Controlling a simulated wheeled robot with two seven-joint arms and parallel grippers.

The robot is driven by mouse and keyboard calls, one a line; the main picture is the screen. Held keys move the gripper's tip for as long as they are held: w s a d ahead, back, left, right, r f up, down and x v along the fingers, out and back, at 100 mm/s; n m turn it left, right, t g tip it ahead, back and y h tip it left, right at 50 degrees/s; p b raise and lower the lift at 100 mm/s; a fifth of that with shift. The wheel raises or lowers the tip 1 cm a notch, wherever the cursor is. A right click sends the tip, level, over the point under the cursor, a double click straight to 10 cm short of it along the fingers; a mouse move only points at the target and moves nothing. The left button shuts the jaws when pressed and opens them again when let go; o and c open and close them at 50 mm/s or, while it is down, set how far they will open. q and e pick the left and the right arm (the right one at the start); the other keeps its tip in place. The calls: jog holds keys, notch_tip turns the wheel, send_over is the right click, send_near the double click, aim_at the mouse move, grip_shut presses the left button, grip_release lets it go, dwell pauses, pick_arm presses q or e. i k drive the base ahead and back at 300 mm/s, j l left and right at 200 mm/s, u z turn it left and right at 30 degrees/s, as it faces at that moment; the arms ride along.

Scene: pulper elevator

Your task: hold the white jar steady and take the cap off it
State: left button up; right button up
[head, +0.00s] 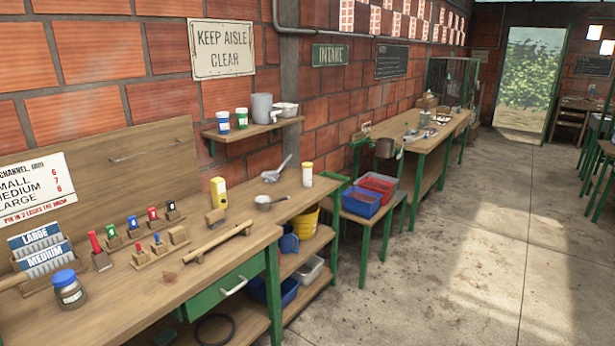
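A white jar (307,175) with a yellowish cap (307,165) stands upright at the far right end of the near workbench. Two more white containers stand on the wall shelf, one with a blue cap (223,122) and one with a green cap (242,118). A clear jar with a blue lid (68,288) stands at the near left of the bench. Neither of my grippers can be made out in the head view, and nothing is touching the white jar.
The workbench (200,285) also holds a yellow container (218,193), a scoop (277,170), a small pan (265,201), a wooden bar (217,242), and several coloured pieces on wooden blocks. Red and blue bins (361,201) sit beyond its right end. The floor at right is open.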

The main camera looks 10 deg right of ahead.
aim_at(306, 172)
jog(key=i+l+z, duration=1.1)
jog(key=i+z, duration=0.4)
jog(key=i+u, duration=0.2)
jog(key=i, duration=0.35)
jog(key=i+l+u, duration=0.25)
jog(key=i, duration=0.3)
jog(key=i+l+u, duration=0.2)
jog(key=i, duration=0.35)
